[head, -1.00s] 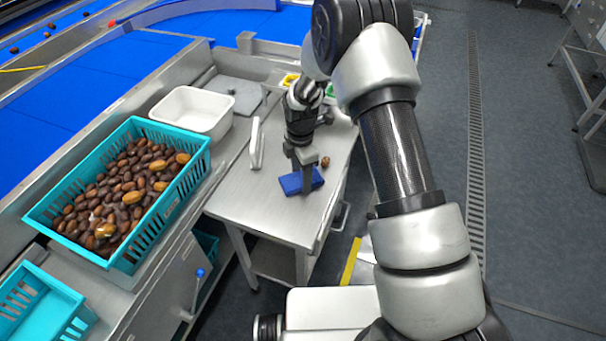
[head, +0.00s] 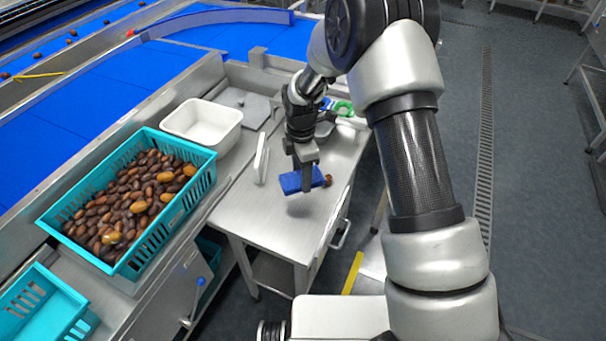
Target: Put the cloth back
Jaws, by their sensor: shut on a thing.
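The cloth is a folded blue block (head: 292,182). My gripper (head: 306,184) points down over the steel table (head: 240,214) and is shut on the cloth. The cloth looks a little above the tabletop, with a faint shadow under it. My fingers hide part of its middle.
A brown date (head: 327,180) shows just right of the cloth. A white upright plate (head: 261,158) stands to the left. A white tub (head: 201,125) and a teal crate (head: 60,232) of dates are further left. Green and white items (head: 344,108) lie behind my gripper. The table's front is clear.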

